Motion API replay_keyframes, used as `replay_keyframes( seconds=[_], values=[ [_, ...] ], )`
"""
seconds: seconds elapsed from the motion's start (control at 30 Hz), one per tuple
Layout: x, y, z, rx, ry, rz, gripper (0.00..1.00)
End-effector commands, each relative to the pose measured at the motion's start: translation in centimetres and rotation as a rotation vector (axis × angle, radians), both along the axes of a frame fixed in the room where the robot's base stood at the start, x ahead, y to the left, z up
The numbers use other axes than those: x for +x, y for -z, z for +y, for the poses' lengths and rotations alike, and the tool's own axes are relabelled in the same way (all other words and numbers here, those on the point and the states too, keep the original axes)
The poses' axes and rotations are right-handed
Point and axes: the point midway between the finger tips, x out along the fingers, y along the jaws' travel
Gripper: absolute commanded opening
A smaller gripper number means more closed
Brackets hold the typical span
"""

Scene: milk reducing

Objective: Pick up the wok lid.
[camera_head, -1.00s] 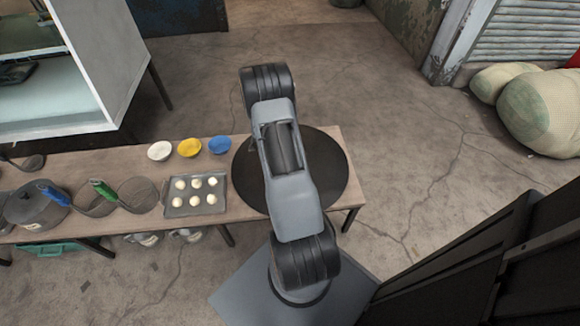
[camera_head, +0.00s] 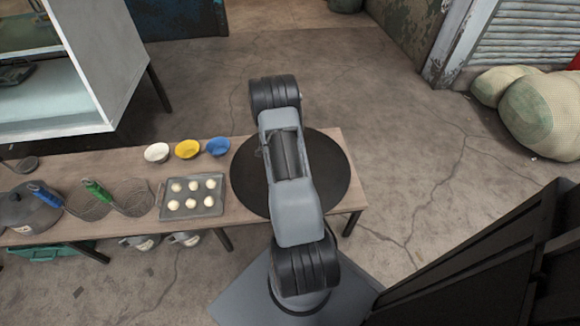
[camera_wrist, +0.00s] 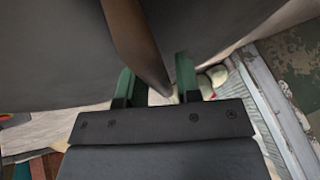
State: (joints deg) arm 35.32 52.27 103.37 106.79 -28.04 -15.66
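A large dark round disc, which looks like the wok lid (camera_head: 338,170), lies at the right end of the wooden table, partly covered by my arm in the head view. In the wrist view its dark grey surface (camera_wrist: 55,55) fills the top, with a brown bar like a handle (camera_wrist: 132,40) running down towards my gripper (camera_wrist: 157,80). The green fingers stand apart on either side of the bar's lower end. Gaps seem to remain beside it, and contact is not clear. My gripper is hidden behind the arm in the head view.
Left of the disc on the table (camera_head: 110,165) are a tray (camera_head: 165,205) of pale balls, three bowls (camera_head: 187,149), strainers (camera_head: 130,197) and a lidded pot (camera_head: 22,215). A white cabinet (camera_head: 105,60) stands behind left, sacks (camera_head: 540,110) at right. The floor behind is clear.

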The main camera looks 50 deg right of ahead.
Motion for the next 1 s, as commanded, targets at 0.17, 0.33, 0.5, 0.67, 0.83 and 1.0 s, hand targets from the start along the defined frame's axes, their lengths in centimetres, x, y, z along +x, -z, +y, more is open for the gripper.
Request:
replay_keyframes(
  seconds=[0.17,0.33,0.5,0.67,0.83,1.0],
  values=[
    [0.0,0.0,0.0,0.000,0.000,0.000,0.14],
    [0.0,0.0,0.0,0.000,0.000,0.000,0.00],
    [0.1,-0.1,-0.1,-0.003,0.000,-0.002,0.00],
    [0.1,-0.3,-0.1,-0.003,0.000,-0.002,0.00],
    [0.1,-2.2,-0.1,-0.003,-0.001,-0.002,0.00],
    [0.1,-5.8,-0.1,-0.005,0.000,-0.004,0.00]
  ],
)
